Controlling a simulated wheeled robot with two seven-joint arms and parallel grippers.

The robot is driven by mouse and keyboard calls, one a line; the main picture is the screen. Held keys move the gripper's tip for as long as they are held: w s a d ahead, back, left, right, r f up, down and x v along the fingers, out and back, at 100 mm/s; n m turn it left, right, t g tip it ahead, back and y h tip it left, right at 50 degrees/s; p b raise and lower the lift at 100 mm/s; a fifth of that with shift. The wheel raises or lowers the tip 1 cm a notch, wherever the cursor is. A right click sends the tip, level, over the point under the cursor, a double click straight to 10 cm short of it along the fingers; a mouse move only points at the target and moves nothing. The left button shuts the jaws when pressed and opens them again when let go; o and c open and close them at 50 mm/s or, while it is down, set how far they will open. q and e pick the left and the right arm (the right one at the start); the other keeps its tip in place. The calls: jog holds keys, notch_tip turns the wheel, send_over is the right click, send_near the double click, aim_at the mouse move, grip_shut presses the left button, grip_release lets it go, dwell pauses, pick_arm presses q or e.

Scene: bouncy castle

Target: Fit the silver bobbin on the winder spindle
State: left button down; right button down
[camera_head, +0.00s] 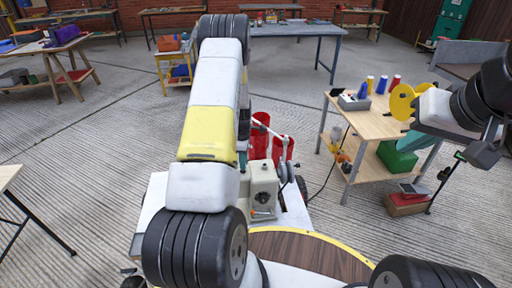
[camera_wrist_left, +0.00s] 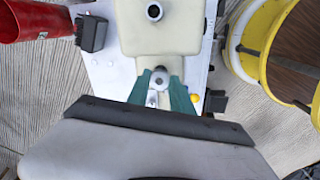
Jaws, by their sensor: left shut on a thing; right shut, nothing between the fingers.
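The beige winder (camera_head: 263,192) stands on a white board in front of me, with grey discs on its right side. My left gripper (camera_wrist_left: 160,88) is directly over it, and its teal fingers are shut on the small silver bobbin (camera_wrist_left: 160,74). The bobbin's round end faces the camera, close to the winder body (camera_wrist_left: 140,45). I cannot tell whether it touches the winder. A short dark-rimmed tube (camera_wrist_left: 154,12) sticks up from the winder; I cannot tell if this is the spindle. In the head view my left arm mostly hides its gripper.
Red buckets (camera_head: 262,128) stand behind the winder. A wooden worktable (camera_head: 365,122) at the right holds cones and a yellow reel (camera_head: 402,102). A round, yellow-rimmed wooden top (camera_head: 310,255) is close in front of me. Open concrete floor lies at the left.

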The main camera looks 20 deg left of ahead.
pick_arm(q)
jog(key=shift+f, duration=1.1)
dwell(1.4)
jog(key=c, duration=1.1)
grip_release()
jog(key=shift+o, duration=0.2)
jog(key=shift+s+r, duration=0.15)
jog(key=shift+r, duration=3.7)
